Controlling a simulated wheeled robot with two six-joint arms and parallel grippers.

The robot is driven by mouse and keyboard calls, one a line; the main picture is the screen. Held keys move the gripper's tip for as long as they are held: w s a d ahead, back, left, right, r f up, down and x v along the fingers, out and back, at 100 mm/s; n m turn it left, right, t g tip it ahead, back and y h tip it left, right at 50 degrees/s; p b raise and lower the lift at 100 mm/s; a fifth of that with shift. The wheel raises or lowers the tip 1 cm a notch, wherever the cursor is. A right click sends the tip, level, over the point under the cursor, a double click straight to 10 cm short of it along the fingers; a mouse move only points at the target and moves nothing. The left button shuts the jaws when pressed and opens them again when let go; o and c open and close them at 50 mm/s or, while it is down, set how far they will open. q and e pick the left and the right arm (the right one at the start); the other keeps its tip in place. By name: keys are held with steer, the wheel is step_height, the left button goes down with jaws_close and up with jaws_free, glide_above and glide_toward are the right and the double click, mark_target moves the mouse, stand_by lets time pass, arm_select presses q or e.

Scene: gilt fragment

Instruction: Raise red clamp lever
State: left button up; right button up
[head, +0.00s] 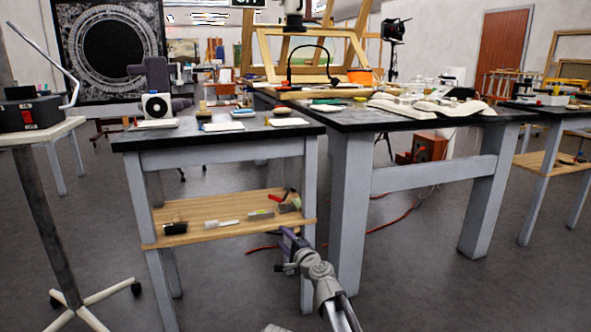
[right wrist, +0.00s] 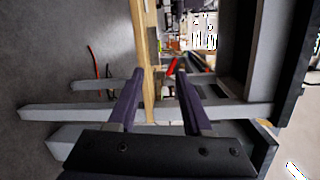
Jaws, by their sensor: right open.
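A clamp with a red lever (head: 279,198) lies at the right end of the wooden lower shelf (head: 210,236) of the near workbench. A red part, likely the same lever (right wrist: 171,66), shows in the right wrist view, beyond and between the fingers. My right gripper (head: 288,244) is in front of the shelf's right end, lower than the clamp in the picture. In its wrist view the right gripper (right wrist: 160,80) has its two purple fingers apart, with nothing held between them. The lever's exact angle is too small to tell. My left gripper is out of view.
The near workbench top (head: 225,133) holds several small items. Its front right leg (head: 308,215) stands close to my right gripper. A black-handled tool (head: 174,227) and a brush (head: 220,223) lie on the shelf. A red cord (head: 395,219) runs on the floor behind.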

steer(key=s+d+f+n+g+h, duration=0.1)
steer(key=s+d+f+n+g, duration=0.25)
steer(key=s+f+n, duration=0.45)
steer(key=s+d+f+n+g+h, duration=0.1)
steer(key=s+d+f+n+g, duration=0.2)
steer(key=s+f+g, duration=0.5)
steer(key=s+d+f+n+g+h, duration=0.35)
steer(key=s+d+h, duration=0.25)
steer(key=s+d, duration=1)
steer(key=s+a+r+n+h+p, duration=0.15)
steer(key=s+a+r+p, duration=0.25)
steer(key=a+r+p, duration=0.4)
steer(key=s+a+r+n+p, duration=0.3)
steer(key=a+r+p, duration=0.2)
steer(key=r+p, duration=0.4)
step_height(320, 180, up, 36)
steer(key=p, duration=3.6)
steer(key=shift+m, duration=0.3)
steer(key=shift+a+f, duration=0.1)
